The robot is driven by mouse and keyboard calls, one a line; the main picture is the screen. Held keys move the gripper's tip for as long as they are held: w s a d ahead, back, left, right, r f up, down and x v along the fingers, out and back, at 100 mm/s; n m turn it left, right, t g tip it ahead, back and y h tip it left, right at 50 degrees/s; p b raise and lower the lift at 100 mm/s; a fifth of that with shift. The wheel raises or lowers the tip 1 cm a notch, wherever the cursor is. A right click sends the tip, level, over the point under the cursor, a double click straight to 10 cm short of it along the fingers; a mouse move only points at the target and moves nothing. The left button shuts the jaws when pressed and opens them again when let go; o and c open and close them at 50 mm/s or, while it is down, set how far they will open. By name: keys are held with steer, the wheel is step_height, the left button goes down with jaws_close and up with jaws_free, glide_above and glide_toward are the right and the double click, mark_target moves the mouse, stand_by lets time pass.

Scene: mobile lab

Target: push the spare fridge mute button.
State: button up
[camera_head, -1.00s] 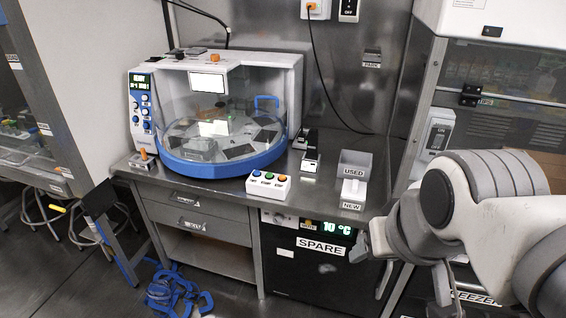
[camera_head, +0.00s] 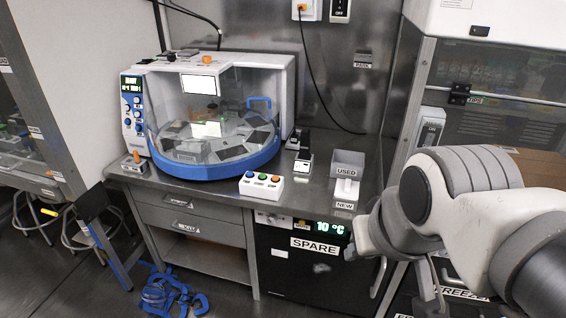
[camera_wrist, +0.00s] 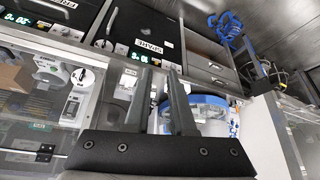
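The spare fridge (camera_head: 300,272) is a black door under the counter with a white SPARE label (camera_head: 315,246). Its top strip has a green display (camera_head: 330,228) reading 10 °C and a small orange mute button (camera_head: 302,224) left of the display. In the wrist view the fridge (camera_wrist: 128,22) appears upside down beyond my fingers, with its SPARE label (camera_wrist: 148,50). My gripper (camera_wrist: 160,76) is open and empty, its two dark fingers apart. It touches nothing that I can see. In the head view my arm is at the right, beside the fridge.
On the counter (camera_head: 215,190) stand a centrifuge-like machine (camera_head: 205,120), a box with blue, green and orange buttons (camera_head: 261,186), and USED and NEW trays (camera_head: 347,172). A second fridge labelled FREEZER (camera_head: 462,293) is at the right. Blue rings (camera_head: 172,295) lie on the floor.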

jaws_close()
stand_by(1.4)
